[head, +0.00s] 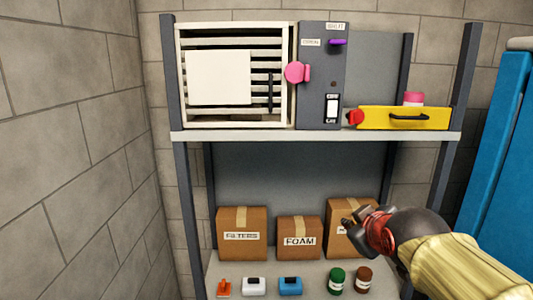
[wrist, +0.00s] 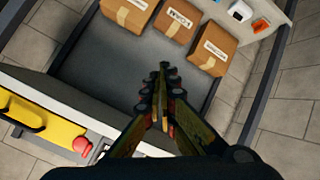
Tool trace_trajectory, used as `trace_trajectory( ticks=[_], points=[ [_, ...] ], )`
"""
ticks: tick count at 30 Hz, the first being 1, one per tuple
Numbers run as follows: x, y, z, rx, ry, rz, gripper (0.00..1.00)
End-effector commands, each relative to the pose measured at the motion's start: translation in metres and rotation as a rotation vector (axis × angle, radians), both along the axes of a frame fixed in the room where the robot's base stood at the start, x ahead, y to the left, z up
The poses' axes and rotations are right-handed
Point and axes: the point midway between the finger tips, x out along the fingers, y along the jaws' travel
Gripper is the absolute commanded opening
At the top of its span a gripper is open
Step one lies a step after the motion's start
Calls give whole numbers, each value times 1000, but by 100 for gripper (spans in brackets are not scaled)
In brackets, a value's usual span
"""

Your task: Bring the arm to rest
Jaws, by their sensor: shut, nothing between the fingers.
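My gripper (head: 352,219) is at the right in the head view, in front of the lower shelf and the rightmost cardboard box. It covers part of that box. In the wrist view my gripper (wrist: 163,85) has its fingers together, with nothing between them. My yellow-sleeved arm reaches in from the lower right of the head view. The gripper is below the upper shelf (head: 300,135), and I see it touching nothing.
The upper shelf holds a slatted vent unit (head: 280,110), a grey switch panel (head: 318,75) and a yellow drawer (head: 435,118). Below are boxes marked FILTERS (head: 241,250) and FOAM (head: 299,252), with several small items in front. A blue panel (head: 497,140) stands at right.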

Motion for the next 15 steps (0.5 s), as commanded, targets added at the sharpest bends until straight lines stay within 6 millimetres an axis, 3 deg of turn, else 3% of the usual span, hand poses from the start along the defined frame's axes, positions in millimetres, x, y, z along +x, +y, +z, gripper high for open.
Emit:
trace_trajectory(
  ticks=[1, 3, 12, 15],
  points=[
    [-21, 1, -36, 67, 66, -45, 0],
    [-49, 2, -77, 157, 156, -116, 0],
    [-184, 9, -241, 408, 475, -404, 0],
    [-219, 12, -286, 427, 527, -438, 0]
  ],
)
